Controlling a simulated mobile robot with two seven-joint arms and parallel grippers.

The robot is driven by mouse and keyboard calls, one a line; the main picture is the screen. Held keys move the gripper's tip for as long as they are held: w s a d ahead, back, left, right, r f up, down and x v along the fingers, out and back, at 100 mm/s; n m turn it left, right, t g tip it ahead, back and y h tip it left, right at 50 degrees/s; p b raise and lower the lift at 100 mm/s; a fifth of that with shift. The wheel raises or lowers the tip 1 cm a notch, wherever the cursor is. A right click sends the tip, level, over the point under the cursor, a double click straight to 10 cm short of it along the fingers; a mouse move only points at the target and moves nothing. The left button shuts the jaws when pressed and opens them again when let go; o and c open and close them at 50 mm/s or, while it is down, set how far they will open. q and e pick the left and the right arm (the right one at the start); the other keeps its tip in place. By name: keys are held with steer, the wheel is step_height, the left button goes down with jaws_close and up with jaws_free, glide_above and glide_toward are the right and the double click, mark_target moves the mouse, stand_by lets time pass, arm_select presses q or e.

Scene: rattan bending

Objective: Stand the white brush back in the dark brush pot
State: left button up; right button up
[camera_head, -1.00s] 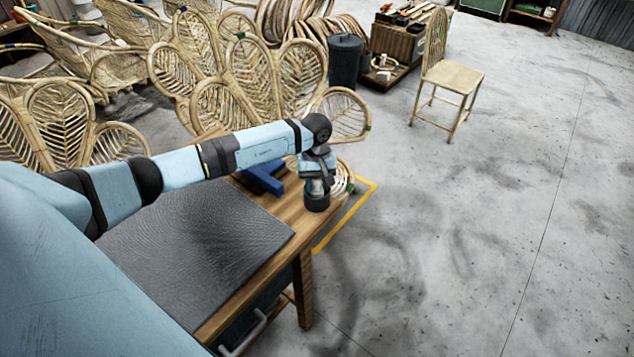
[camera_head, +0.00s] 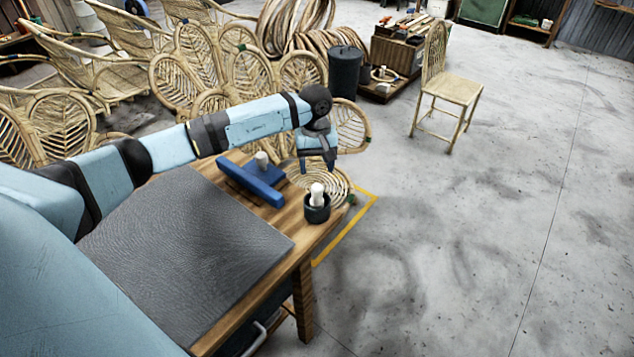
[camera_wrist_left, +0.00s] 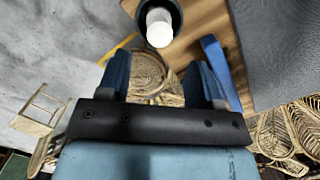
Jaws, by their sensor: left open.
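The white brush (camera_head: 317,192) stands upright in the dark brush pot (camera_head: 317,211) near the table's right corner. In the left wrist view the white brush (camera_wrist_left: 159,28) sticks up out of the dark pot (camera_wrist_left: 176,8), at the top of the picture. My left gripper (camera_head: 331,170) hangs above and behind the pot, apart from the brush. In the left wrist view its two blue fingers (camera_wrist_left: 160,75) are spread with nothing held between them. My right gripper is not in view.
A blue tool (camera_head: 262,185) lies on the wooden table beside a dark mat (camera_head: 185,245). Rattan chairs crowd the back left. The floor at right is clear, except for a chair (camera_head: 452,88).

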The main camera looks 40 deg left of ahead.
arm_select(q)
step_height(320, 180, up, 2)
steer(key=shift+w+a+r, duration=0.1)
steer(key=shift+w, duration=0.05)
steer(key=s+d+f+n+t+h, duration=0.1)
steer(key=s+d+n+t+h, duration=0.25)
steer(key=d+n+h, duration=0.4)
steer(key=s+d+n+t+h, duration=0.3)
steer(key=s+d+n+h, duration=0.1)
steer(key=d+n, duration=0.6)
steer(key=s+d+f+n+t+h, duration=0.1)
steer(key=s+d+n+t+h, duration=0.25)
steer(key=d+n+h, duration=0.5)
steer(key=s+a+f+n+y, duration=0.2)
steer(key=s+f+n+y, duration=0.3)
steer(key=n, duration=0.7)
steer(key=s+a+f+n+t+y, duration=0.1)
steer(key=s+a+f+n+y, duration=0.2)
steer(key=s+f+n+y, duration=0.3)
steer(key=s+a+f+n+t+y, duration=0.1)
steer(key=s+f+n+y, duration=0.4)
steer(key=n, duration=1.2)
steer(key=shift+s+a+f+n+y, duration=0.35)
steer(key=shift+a+y, duration=0.3)
steer(key=shift+y, duration=0.35)
